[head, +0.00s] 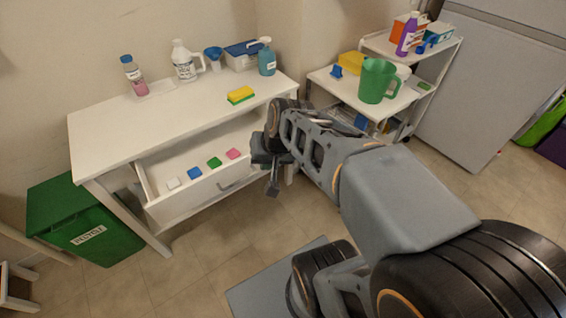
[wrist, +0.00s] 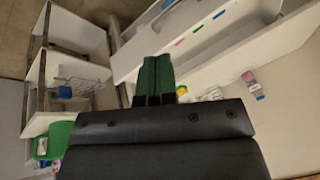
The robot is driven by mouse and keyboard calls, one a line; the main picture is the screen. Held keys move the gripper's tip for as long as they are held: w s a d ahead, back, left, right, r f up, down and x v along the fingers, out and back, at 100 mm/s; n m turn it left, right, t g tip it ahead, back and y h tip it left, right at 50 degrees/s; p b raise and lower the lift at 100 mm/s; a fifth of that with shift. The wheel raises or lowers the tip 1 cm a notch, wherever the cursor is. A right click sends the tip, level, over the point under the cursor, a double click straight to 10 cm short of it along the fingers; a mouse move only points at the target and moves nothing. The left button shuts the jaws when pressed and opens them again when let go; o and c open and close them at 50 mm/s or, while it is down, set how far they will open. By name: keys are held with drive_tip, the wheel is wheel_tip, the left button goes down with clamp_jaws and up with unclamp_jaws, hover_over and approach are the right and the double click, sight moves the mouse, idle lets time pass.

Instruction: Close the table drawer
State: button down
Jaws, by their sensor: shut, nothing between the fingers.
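The white table (head: 160,117) stands against the wall. Its drawer (head: 185,206) is pulled out and holds small white, blue, green and pink blocks. A handle (head: 233,182) sits on the drawer front. My gripper (head: 272,188) is at the right end of the drawer front and hides that corner; I cannot tell whether it touches. In the wrist view my gripper's fingers (wrist: 154,78) are together and empty. The drawer (wrist: 245,50) shows there at the upper right, tilted, with coloured blocks inside.
A green recycling bin (head: 95,232) stands left of the table. A shelf cart (head: 340,92) with a green jug (head: 377,80) stands at the right. Bottles and a sponge (head: 240,96) are on the tabletop. Floor (head: 205,265) in front of the drawer is clear.

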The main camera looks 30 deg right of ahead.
drive_tip(key=w+d+f+m+t+b, duration=0.35)
drive_tip(key=d+f+m+b, duration=0.25)
drive_tip(key=d+f+b, duration=0.25)
drive_tip(key=w+d+f+m+t+b, duration=0.2)
drive_tip(key=w+d+f+m+b, duration=0.3)
drive_tip(key=d+f+m+b, duration=0.4)
drive_tip(key=w+f+n, duration=0.2)
drive_tip(key=w+f, duration=0.4)
drive_tip(key=w, duration=0.4)
drive_tip(key=shift+w+f+h+b, duration=0.3)
drive_tip(key=shift+w+h+b, duration=0.05)
drive_tip(key=shift+h+b, duration=0.1)
